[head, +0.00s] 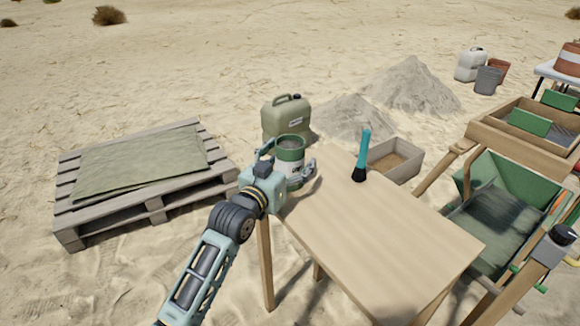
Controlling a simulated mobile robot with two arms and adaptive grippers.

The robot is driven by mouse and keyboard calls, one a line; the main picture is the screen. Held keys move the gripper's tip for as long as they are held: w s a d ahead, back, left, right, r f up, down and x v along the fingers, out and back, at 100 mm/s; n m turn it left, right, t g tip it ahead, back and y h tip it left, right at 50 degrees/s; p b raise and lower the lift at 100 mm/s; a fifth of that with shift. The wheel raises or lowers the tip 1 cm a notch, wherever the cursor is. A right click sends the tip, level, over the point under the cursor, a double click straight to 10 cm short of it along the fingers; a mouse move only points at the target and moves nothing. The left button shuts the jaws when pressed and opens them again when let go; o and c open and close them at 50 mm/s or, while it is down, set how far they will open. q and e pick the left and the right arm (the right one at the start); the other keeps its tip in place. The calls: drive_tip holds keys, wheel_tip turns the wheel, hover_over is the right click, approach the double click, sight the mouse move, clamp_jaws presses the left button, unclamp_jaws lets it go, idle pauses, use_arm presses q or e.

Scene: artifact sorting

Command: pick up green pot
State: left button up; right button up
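The green pot (291,148) is a small green can with a pale band, seen at the far left corner of the wooden table (385,235). My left gripper (289,166) has one finger on each side of it and appears shut on it. The pot looks upright, and its lower part is hidden by the gripper. It lies across the table's left edge in the picture, so I cannot tell whether its base touches the top. My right gripper is not in view.
A teal-handled brush (363,155) stands on the table's far edge. A pallet with a mat (140,160) lies left; a green sieve stand (510,205) is right. Most of the tabletop is clear.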

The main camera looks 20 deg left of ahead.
sight(292, 142)
use_arm(q)
drive_tip(key=c, duration=1.7)
drive_tip(key=shift+r, duration=0.15)
drive_tip(key=shift+r, duration=0.1)
